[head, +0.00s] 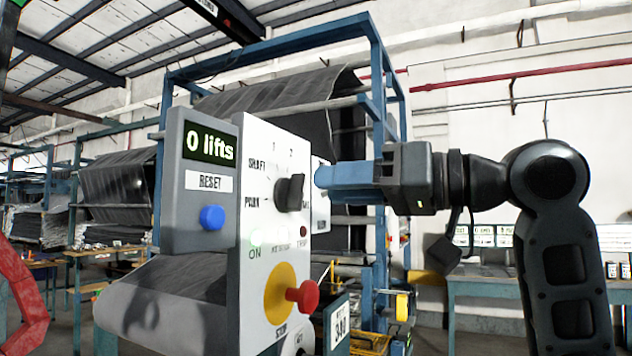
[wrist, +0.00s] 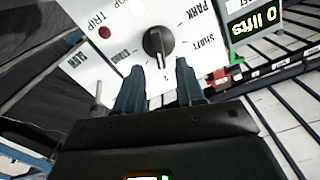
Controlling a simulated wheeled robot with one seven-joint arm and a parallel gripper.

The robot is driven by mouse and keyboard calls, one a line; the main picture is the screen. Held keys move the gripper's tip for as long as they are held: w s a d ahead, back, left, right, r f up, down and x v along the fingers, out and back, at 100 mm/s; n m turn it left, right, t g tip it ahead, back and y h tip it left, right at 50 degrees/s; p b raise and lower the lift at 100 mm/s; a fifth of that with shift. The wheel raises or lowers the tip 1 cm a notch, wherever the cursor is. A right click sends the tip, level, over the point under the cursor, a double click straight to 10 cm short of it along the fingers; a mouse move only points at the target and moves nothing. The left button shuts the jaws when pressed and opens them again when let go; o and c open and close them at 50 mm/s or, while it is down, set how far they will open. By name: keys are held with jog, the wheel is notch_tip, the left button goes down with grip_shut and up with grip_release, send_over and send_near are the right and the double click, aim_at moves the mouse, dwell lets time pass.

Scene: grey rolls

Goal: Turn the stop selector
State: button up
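The stop selector, a black rotary knob (head: 290,193), is on the upper part of a white panel (head: 262,175), with printed labels around it such as SHAFT and PARK. In the wrist view the knob (wrist: 157,42) stands near the top centre, its grip bar roughly upright in the picture. My gripper (head: 318,177) reaches in from the right, level with the knob. The wrist view shows my gripper (wrist: 160,65) open, its two blue fingers apart, with tips just below the knob and to either side. I cannot tell whether they touch it.
A grey box left of the panel has a "0 lifts" display (head: 209,145) and a blue RESET button (head: 212,217). A red STOP button (head: 303,294) sticks out below the knob on a yellow disc. A large dark roll (head: 275,100) in a blue frame stands behind.

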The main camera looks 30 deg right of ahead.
aim_at(304, 187)
jog(key=shift+p+x, duration=0.3)
jog(key=shift+x, duration=1.65)
jog(key=shift+c, duration=0.4)
grip_shut()
